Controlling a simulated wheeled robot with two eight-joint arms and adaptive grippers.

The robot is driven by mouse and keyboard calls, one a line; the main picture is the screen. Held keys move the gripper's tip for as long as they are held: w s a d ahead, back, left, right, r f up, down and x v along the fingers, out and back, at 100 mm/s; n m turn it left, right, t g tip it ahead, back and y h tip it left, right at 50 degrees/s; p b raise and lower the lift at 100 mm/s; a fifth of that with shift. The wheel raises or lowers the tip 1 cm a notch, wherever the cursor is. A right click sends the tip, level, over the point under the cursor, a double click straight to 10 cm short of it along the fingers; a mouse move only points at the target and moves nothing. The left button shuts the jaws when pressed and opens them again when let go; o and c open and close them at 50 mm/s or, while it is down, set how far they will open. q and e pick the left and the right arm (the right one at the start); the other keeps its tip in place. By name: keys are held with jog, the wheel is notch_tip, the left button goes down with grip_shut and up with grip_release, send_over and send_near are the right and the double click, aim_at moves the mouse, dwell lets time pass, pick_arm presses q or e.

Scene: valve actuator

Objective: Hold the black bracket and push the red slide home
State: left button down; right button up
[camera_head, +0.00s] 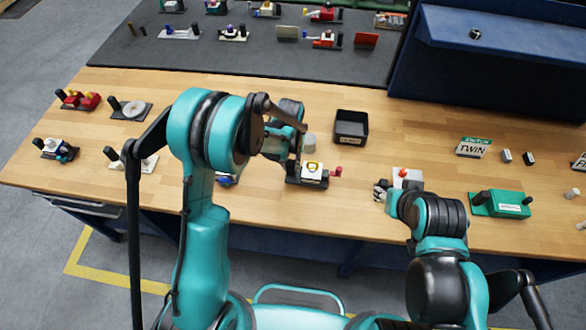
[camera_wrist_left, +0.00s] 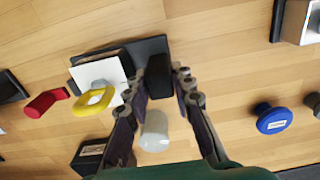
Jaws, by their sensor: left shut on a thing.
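The valve actuator has a black base, a white block (camera_head: 312,171) with a yellow ring and a red slide (camera_head: 337,171) sticking out on its right. In the left wrist view the white block (camera_wrist_left: 103,80) and yellow ring (camera_wrist_left: 96,97) sit left of my fingers, with the red slide (camera_wrist_left: 46,103) farther left, apart from the block. The black bracket (camera_wrist_left: 158,76) stands upright between the fingers of my left gripper (camera_wrist_left: 162,85), which is shut on it. My right gripper (camera_head: 381,191) is low at the table's front, right of the actuator; its fingers are too small to read.
A pale cylinder (camera_head: 309,142) stands behind the actuator. A black tray (camera_head: 351,127) is farther back. A grey box with a red button (camera_head: 407,178) stands beside my right gripper, and a green block (camera_head: 500,204) lies farther right. Several small assemblies stand at the left.

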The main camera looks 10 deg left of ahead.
pick_arm(q)
notch_tip(320, 180, up, 5)
jog(key=shift+r, duration=0.1)
notch_tip(320, 180, down, 6)
jog(key=shift+r, duration=0.25)
jog(key=shift+f, duration=1.05)
jog(key=shift+s+f, duration=0.1)
jog(key=shift+f, duration=0.35)
pick_arm(e)
jog(key=shift+c, duration=0.3)
